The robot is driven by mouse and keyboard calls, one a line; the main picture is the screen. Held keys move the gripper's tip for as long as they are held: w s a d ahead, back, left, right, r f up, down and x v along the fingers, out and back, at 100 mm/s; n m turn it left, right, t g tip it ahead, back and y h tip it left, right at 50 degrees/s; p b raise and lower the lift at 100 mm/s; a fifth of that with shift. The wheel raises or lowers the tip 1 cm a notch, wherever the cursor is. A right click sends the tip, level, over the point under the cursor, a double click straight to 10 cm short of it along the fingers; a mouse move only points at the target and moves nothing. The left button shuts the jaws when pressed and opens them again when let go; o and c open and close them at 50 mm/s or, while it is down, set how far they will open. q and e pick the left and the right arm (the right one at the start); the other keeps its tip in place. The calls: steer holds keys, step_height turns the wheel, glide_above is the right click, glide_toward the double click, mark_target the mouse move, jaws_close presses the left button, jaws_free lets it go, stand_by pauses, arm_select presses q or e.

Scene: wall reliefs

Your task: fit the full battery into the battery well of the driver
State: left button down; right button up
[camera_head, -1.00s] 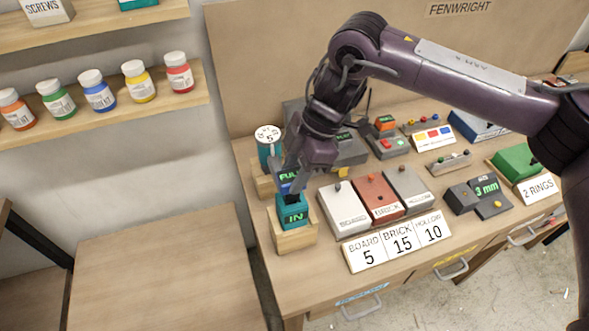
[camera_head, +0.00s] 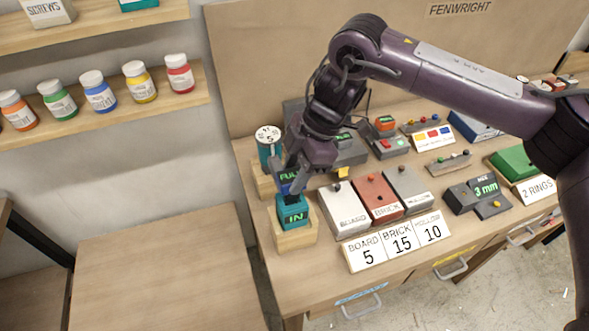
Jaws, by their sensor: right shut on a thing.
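A teal block (camera_head: 293,212) reading IN in green stands upright in a wooden holder (camera_head: 296,239) at the table's left front corner. I take it to be the battery end of the driver; the rest of the driver cannot be made out. A dark blue battery marked FULL (camera_head: 288,177) shows just behind it, partly covered by my fingers. My right gripper (camera_head: 293,193) points down at the battery, shut on it. The fingers hide where battery and teal block meet, so I cannot tell how they sit together. My left gripper is not in view.
A teal and white can marked 5 (camera_head: 268,137) stands behind. White (camera_head: 343,211), red (camera_head: 378,196) and grey (camera_head: 409,186) blocks lie close to the right, with a number card (camera_head: 398,243) before them. Left of the table is a bare wooden surface (camera_head: 165,270).

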steer(key=shift+f+b, duration=1.3)
steer(key=shift+f, duration=1.05)
steer(key=o, duration=1.2)
steer(key=shift+r, duration=0.1)
steer(key=shift+c, duration=0.2)
steer(key=shift+w+d+r, duration=0.1)
steer(key=shift+d+r, duration=0.05)
steer(key=shift+r, duration=0.2)
steer(key=b+v, duration=0.1)
steer(key=v, duration=0.6)
